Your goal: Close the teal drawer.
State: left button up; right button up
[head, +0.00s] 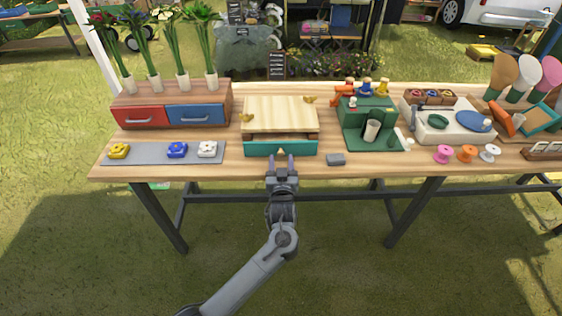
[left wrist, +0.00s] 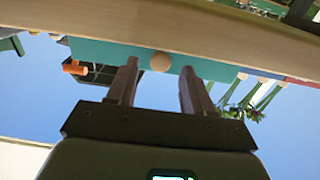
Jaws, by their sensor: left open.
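The teal drawer (head: 270,149) sits in a small wooden chest (head: 280,112) on the table. It stands partly pulled out, with a strip of its dark inside showing behind the front. In the left wrist view its teal front (left wrist: 105,52) has a round wooden knob (left wrist: 160,62). My left gripper (head: 281,160) is open and empty, just in front of the middle of the drawer front. In the left wrist view its fingertips (left wrist: 158,70) lie on either side of the knob; I cannot tell whether they touch the drawer. My right gripper is not in view.
A grey mat (head: 133,154) with several coloured pieces and a chest with red and blue drawers (head: 172,114) stand left. A green stand (head: 365,125) is at the right. The table front edge is mostly clear.

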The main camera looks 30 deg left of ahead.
pick_arm(q)
jog(key=shift+x, duration=0.8)
grip_shut()
